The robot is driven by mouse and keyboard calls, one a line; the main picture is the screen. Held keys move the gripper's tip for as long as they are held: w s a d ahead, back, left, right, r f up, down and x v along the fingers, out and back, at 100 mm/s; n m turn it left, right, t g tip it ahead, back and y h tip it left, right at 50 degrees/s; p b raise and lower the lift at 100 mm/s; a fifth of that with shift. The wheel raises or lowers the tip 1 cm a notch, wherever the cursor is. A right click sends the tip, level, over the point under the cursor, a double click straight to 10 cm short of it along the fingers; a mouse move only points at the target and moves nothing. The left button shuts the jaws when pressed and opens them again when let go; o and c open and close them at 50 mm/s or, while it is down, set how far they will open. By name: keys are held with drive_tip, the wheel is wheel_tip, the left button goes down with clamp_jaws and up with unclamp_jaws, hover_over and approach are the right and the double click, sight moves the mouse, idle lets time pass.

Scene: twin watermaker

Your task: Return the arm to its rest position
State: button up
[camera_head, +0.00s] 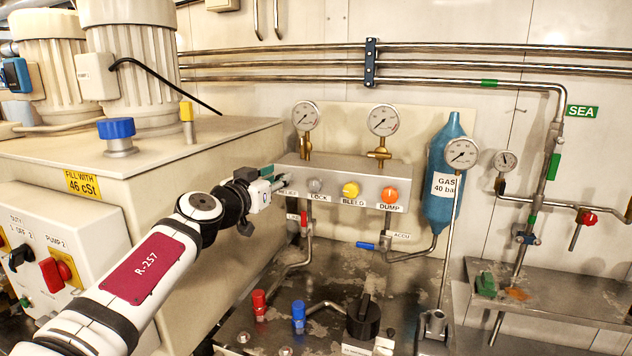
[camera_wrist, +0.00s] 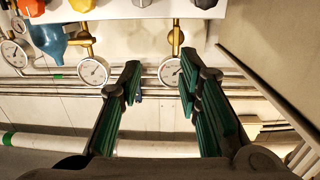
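My arm, white with a maroon R-257 label, reaches from the lower left in the head view. My gripper (camera_head: 277,183) is at the left end of the grey valve block (camera_head: 336,178), close to the RELIEF label. I cannot tell from the head view whether it touches the block. In the wrist view my gripper (camera_wrist: 159,78) has its two green-lined fingers spread apart, with nothing held between them. The wrist picture is upside down, with the block along its top edge and gauges beyond the fingertips. Any knob above the RELIEF label is hidden.
The tank (camera_head: 140,160) stands close beside my arm on the left, with a blue cap (camera_head: 116,128) on top. The block carries LOCK, yellow BLEED (camera_head: 351,190) and orange DUMP (camera_head: 389,195) knobs. A blue gas bottle (camera_head: 437,205) stands to the right. Red and blue fittings rise below.

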drive_tip(key=d+f+m+g, duration=0.1)
drive_tip(key=d+f+g, duration=0.15)
drive_tip(key=d, duration=0.45)
drive_tip(key=d+f+m+g+h, duration=0.1)
drive_tip(key=d+f+g, duration=0.1)
drive_tip(key=d+f, duration=0.35)
drive_tip(key=d+f+m+g, duration=0.1)
drive_tip(key=d+f+g, duration=0.15)
drive_tip(key=d, duration=0.65)
drive_tip(key=s+d+f+m+g+y, duration=0.1)
drive_tip(key=s+d+f+g+y, duration=0.2)
drive_tip(key=s+d+f+g, duration=0.4)
drive_tip(key=s+r+n+t+y, duration=0.1)
drive_tip(key=s+r+n, duration=0.3)
drive_tip(key=s, duration=1.4)
drive_tip(key=s+r+n+t+y, duration=0.1)
drive_tip(key=s+r+n+y, duration=0.2)
drive_tip(key=s, duration=1.4)
wheel_tip(320, 180, up, 5)
drive_tip(key=shift+s+a+f+n+y, duration=0.15)
drive_tip(key=shift+s+n+y, duration=0.25)
drive_tip(key=shift+n, duration=0.5)
